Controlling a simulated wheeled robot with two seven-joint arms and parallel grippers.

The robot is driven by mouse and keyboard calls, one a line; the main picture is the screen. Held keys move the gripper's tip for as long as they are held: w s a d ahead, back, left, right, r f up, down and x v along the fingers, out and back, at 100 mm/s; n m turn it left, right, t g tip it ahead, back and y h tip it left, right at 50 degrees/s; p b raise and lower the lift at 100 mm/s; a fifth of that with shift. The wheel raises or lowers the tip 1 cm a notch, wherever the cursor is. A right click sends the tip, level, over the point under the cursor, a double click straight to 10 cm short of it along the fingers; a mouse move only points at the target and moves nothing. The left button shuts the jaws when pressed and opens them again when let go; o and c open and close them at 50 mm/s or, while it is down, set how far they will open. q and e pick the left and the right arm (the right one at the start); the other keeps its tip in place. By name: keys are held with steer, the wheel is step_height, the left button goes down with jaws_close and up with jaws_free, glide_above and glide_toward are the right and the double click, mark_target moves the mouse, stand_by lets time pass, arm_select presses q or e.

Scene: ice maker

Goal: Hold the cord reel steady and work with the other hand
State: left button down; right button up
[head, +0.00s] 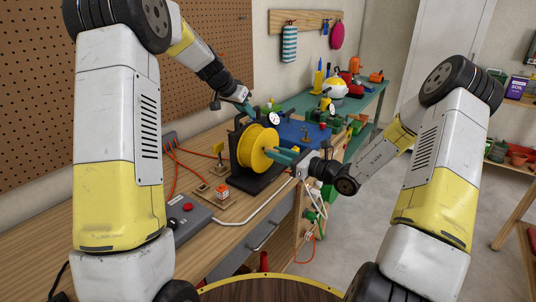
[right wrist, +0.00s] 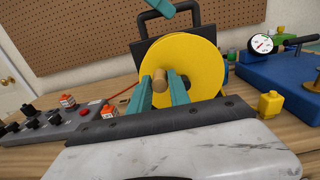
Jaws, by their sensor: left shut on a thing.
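The cord reel is a yellow drum (head: 257,147) on a black stand (head: 258,182) with a black handle on top, upright on the wooden bench. My left gripper (head: 248,106) is shut on the black handle (right wrist: 143,24) at the top; in the right wrist view its teal finger shows at the upper edge. My right gripper (head: 272,155) is at the drum's front face. In the right wrist view its two teal fingers (right wrist: 160,88) stand on either side of a wooden crank knob (right wrist: 160,80), with narrow gaps showing. The knob is hidden in the head view.
A grey control box (head: 186,222) with a red button and an orange-topped block (head: 222,192) lie left of the reel. A blue fixture with a dial gauge (right wrist: 261,44) stands to the right. A yellow block (right wrist: 270,105) is near my right gripper. Orange cords run behind.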

steer(key=shift+o, duration=1.3)
steer(key=shift+f, duration=0.1)
steer(key=shift+s+d, duration=0.1)
steer(key=v, duration=0.7)
steer(key=v, duration=0.6)
steer(key=shift+s+d, duration=0.3)
arm_select(q)
steer(key=c, duration=1.4)
jaws_free()
steer(key=shift+c, duration=0.2)
